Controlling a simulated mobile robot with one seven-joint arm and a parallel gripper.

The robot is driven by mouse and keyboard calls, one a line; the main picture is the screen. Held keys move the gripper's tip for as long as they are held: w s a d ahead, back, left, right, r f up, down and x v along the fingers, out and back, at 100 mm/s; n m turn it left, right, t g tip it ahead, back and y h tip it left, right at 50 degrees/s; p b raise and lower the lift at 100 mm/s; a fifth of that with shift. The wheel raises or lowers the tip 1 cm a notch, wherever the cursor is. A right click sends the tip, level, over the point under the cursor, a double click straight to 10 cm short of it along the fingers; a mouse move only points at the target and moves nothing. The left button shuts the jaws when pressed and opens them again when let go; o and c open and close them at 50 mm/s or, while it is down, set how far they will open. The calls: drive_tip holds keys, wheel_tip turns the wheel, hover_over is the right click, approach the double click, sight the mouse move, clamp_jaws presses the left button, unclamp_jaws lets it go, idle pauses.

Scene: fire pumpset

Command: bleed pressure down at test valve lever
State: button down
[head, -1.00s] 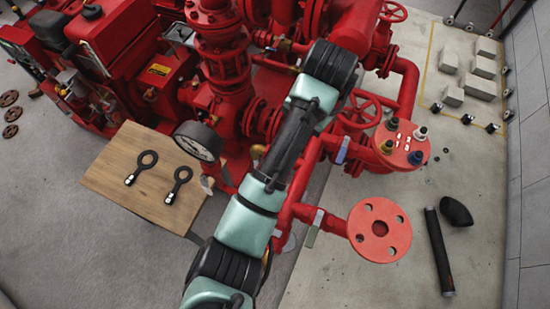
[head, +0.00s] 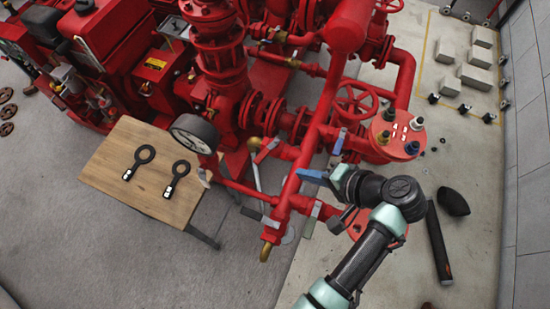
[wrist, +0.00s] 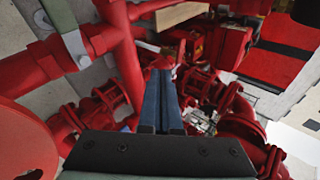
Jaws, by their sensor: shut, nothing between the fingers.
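My gripper (head: 306,175) is shut and empty, its blue fingers pointing left beside the slanting red pipe (head: 309,145). In the wrist view its fingers (wrist: 162,95) lie together, with nothing between them. Several valve levers show, and I cannot tell which is the test valve lever. A long grey lever (head: 257,180) stands left of the pipe, below a brass fitting (head: 254,143). A short grey lever (head: 311,220) sits on the lower branch, below my gripper. A blue lever (head: 340,141) is above it. A grey-green lever (wrist: 66,32) with a bolt shows in the wrist view.
A pressure gauge (head: 194,134) stands beside a wooden table (head: 118,172) holding two black ring-handled tools. Red pipes crowd the space around my gripper. A black cylinder (head: 437,242) lies on the floor at right. Pale blocks (head: 474,77) lie at the upper right.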

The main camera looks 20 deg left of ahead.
sight(267, 151)
drive_tip(key=x, duration=0.6)
drive_tip(key=shift+w+a+f+p, duration=0.1)
drive_tip(key=shift+w+a+p, duration=0.15)
drive_tip(key=shift+a, duration=0.45)
drive_tip(key=shift+w+a+f+p, duration=0.1)
drive_tip(key=shift+w+a, duration=0.1)
drive_tip(key=shift+a, duration=0.55)
drive_tip(key=shift+w+a+f+p, duration=0.1)
drive_tip(key=shift+w+a+p, duration=0.15)
drive_tip(key=shift+a, duration=0.45)
drive_tip(key=shift+s+a+r, duration=0.1)
